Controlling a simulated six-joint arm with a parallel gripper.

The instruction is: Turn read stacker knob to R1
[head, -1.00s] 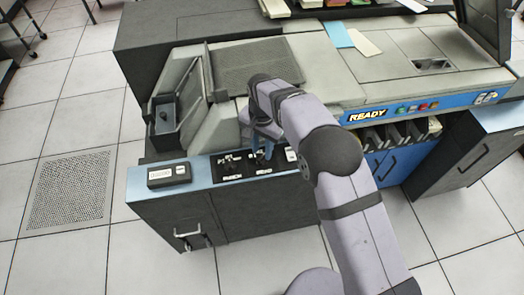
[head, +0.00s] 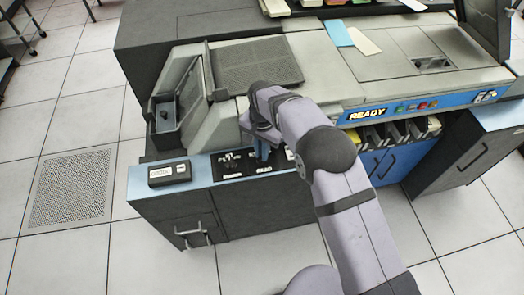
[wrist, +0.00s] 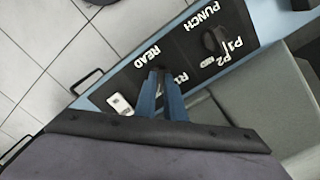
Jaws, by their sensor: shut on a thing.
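The black knob panel (wrist: 185,58) carries READ and PUNCH labels, and it also shows in the head view (head: 228,174). My gripper (wrist: 161,80) points down at the READ half, its blue fingers close together and shut on the read stacker knob, which is mostly hidden between the fingertips. In the head view, my gripper (head: 262,158) stands over the right part of the panel. An R-label shows beside the fingers, partly covered, so the knob's setting cannot be read. The punch knob (wrist: 211,40) stands apart, near the P1 and P2 labels.
A white switch (wrist: 120,105) lies beside the READ label. A dark box (head: 169,173) sits on the blue ledge (head: 200,172) left of the panel. The grey machine body (head: 225,120) rises behind my gripper. Open tiled floor lies in front.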

